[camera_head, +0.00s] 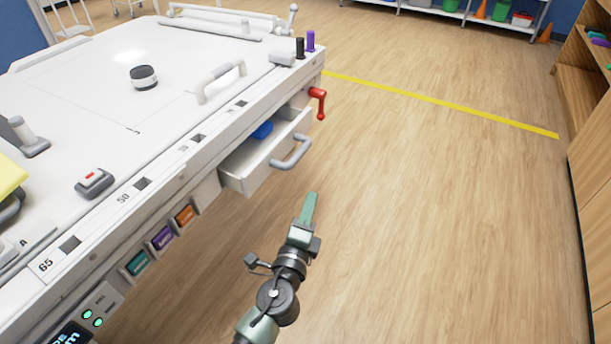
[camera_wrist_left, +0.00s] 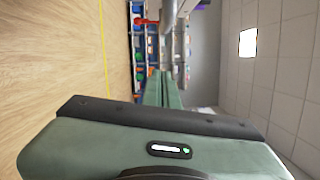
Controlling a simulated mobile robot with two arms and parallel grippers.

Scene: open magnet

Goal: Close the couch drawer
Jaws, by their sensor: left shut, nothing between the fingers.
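The white drawer (camera_head: 238,180) is pulled out from the front side of the white couch-like table (camera_head: 60,80). It has a grey bar handle (camera_head: 291,153) on its front and a blue item (camera_head: 263,130) inside. My left gripper (camera_head: 312,196) is shut and empty, in front of the drawer and just below the handle in the head view, apart from it. In the left wrist view the shut fingers (camera_wrist_left: 162,88) point toward distant shelves, and the drawer is not seen there. My right gripper is not in view.
A red crank handle (camera_head: 318,103) sticks out beside the drawer at the table's corner. Coloured labelled buttons (camera_head: 162,237) line the table's side. A wooden shelf (camera_head: 590,130) stands at the right. Open wooden floor (camera_head: 430,200) with a yellow line (camera_head: 450,105) lies between.

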